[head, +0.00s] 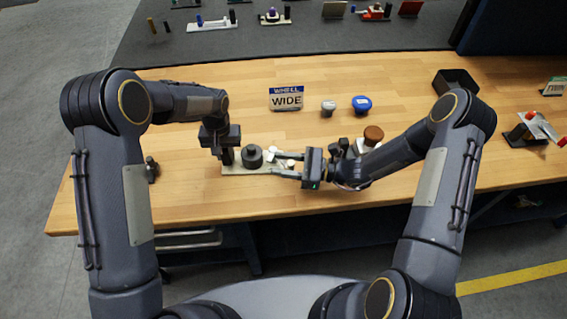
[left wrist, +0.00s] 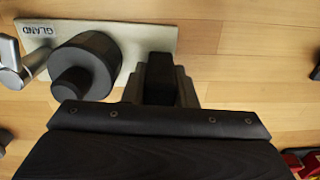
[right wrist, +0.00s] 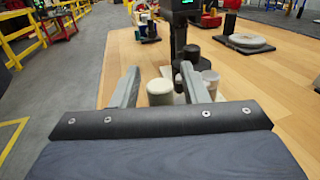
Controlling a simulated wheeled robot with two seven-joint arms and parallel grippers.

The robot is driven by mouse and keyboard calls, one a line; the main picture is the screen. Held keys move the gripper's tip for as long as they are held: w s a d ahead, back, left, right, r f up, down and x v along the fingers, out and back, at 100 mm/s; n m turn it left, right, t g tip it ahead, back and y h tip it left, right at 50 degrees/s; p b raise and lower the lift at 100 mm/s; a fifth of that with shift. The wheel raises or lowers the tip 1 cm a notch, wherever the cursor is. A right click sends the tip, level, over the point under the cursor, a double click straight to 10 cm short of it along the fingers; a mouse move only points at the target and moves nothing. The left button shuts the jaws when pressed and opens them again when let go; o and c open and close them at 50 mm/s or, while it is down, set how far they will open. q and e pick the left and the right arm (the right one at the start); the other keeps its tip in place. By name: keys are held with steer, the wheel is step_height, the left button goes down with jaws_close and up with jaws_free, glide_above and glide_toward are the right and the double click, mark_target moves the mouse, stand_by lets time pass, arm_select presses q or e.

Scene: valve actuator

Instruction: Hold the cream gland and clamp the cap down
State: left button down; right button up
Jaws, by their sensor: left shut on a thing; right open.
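The cream gland (head: 232,171) is a long pale base plate on the table, marked GLAND in the left wrist view (left wrist: 134,42). A black stepped round cap (head: 252,156) stands on it, large in the left wrist view (left wrist: 88,68). My left gripper (head: 227,157) is shut on a black upright block (left wrist: 160,82) at the plate's end. My right gripper (head: 284,164) is open at the other end. A pale cylinder (right wrist: 159,91) shows between its fingers in the right wrist view, with no clear contact. A grey clamp part (left wrist: 14,68) shows beside the cap.
A sign reading WIDE (head: 286,98), a grey-white knob (head: 328,108) and a blue round part (head: 361,104) stand behind. A brown-topped part (head: 373,134) sits near my right forearm. A black bin (head: 455,80) is at the back right. The front-left tabletop is mostly clear.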

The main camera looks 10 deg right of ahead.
jaws_close()
